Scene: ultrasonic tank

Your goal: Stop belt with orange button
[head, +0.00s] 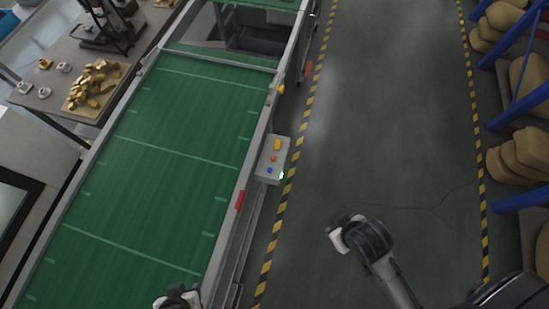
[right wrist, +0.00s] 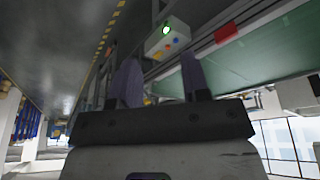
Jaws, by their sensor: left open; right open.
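The green belt (head: 150,150) runs up the left half of the head view. A grey control box (head: 265,165) is fixed at its right side rail, with an orange button (head: 274,159), a yellow part above it, a blue button below and a lit green lamp. The box (right wrist: 155,45) also shows in the right wrist view, beyond my fingers. My right gripper (head: 338,232) is to the right of and nearer than the box, over the floor; its fingers (right wrist: 160,75) are open and empty. My left gripper (head: 177,299) is open at the bottom edge, over the belt; it is partly cut off.
A red part (head: 240,200) sits on the belt's rail near the box. A table with a tray of brown pieces (head: 95,85) stands left of the belt. Blue racks with sacks (head: 515,160) line the right. The floor (head: 395,110) between is clear.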

